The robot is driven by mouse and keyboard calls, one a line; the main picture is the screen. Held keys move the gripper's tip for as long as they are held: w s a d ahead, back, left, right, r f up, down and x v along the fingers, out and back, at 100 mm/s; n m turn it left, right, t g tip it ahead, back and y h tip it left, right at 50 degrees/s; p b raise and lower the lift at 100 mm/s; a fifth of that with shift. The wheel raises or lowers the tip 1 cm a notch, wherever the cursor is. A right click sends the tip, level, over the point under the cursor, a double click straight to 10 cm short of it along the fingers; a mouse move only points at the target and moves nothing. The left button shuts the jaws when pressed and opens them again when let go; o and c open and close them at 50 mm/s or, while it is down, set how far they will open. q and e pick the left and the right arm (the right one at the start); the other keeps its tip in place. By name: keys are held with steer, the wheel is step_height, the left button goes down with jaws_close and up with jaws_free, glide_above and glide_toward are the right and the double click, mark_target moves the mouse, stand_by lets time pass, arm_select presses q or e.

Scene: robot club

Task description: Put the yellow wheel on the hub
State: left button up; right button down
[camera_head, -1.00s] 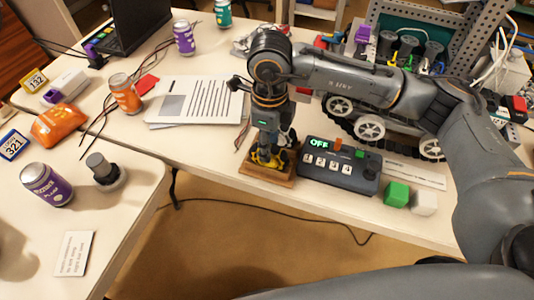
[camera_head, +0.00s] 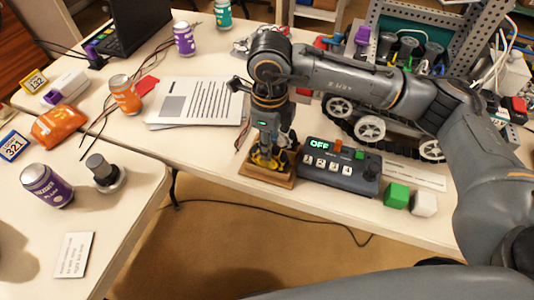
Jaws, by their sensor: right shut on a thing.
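My right gripper (camera_head: 266,151) points down over a small wooden base (camera_head: 268,180) near the front edge of the table. It is shut on the yellow wheel (camera_head: 262,162), which is largely covered by the fingers. The wheel is low, just above or against the wooden base. A dark upright part (camera_head: 291,141) stands on the base right behind the gripper; it may carry the hub, but the hub itself is hidden. I cannot tell whether the wheel is on the hub. My left gripper is not in view.
A control box (camera_head: 340,168) reading OFF stands close right of the base, with green (camera_head: 397,195) and white (camera_head: 424,204) cubes beyond. A tracked robot (camera_head: 370,129) stands behind. Papers (camera_head: 196,101) lie left. Cans and a laptop (camera_head: 128,22) stand farther off. A floor gap separates the front-left table.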

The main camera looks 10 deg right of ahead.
steer(key=shift+r+p, duration=0.75)
steer(key=shift+r, duration=0.65)
steer(key=shift+r+p, duration=0.75)
steer(key=shift+r, duration=0.8)
